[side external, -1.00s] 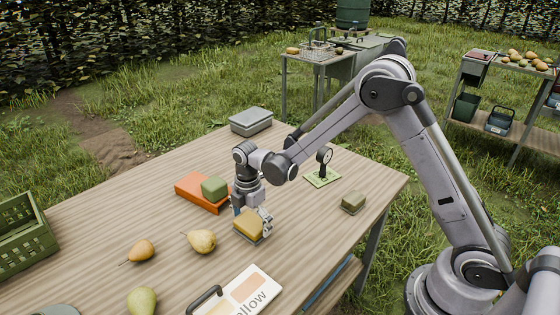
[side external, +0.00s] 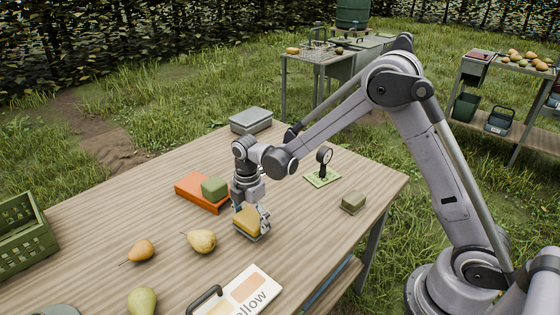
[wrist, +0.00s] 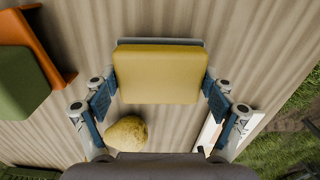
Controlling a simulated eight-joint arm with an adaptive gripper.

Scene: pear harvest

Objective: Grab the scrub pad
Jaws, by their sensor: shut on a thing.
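The scrub pad (side external: 248,224) is a yellow block with a grey layer underneath. In the wrist view the pad (wrist: 156,74) sits level between the two blue-padded fingers, its yellow face toward the camera. My gripper (side external: 251,219) points down over the table and is shut on the pad's two opposite sides. In the wrist view my gripper (wrist: 159,85) touches the left and right edges. The pad is at or just above the table top; the exact gap is hard to tell.
An orange tray (side external: 190,197) with a green block (side external: 214,188) lies close left of the pad. A yellow pear (side external: 201,241), a board with lettering (side external: 238,292), a dial stand (side external: 323,167), a small olive block (side external: 353,202) and a grey box (side external: 251,120) surround it on the wooden table (side external: 110,205).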

